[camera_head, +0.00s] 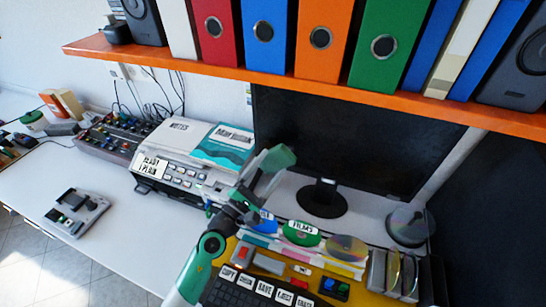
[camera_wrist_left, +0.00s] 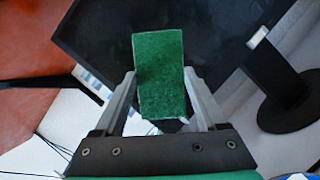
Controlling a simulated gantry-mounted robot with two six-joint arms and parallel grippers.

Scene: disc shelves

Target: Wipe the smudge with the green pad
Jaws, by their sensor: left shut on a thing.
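The green pad (camera_head: 279,157) is in my left gripper (camera_head: 264,169), raised in front of the dark monitor (camera_head: 350,145) near its lower left part. In the left wrist view the green pad (camera_wrist_left: 158,75) sits between the two grey fingers of the left gripper (camera_wrist_left: 161,92), which are shut on it. The monitor's dark panel (camera_wrist_left: 225,40) lies beyond the pad there. I cannot tell whether the pad touches the screen. I cannot make out a smudge in either view. My right gripper is not in view.
An orange shelf (camera_head: 300,84) with several binders overhangs the monitor. A printer-like machine (camera_head: 170,182) stands left of my arm. The monitor stand (camera_head: 322,200), keyboard (camera_head: 235,292), discs (camera_head: 348,247) and a disc spindle (camera_head: 409,226) crowd the desk. Bare desk (camera_head: 130,235) lies at the left.

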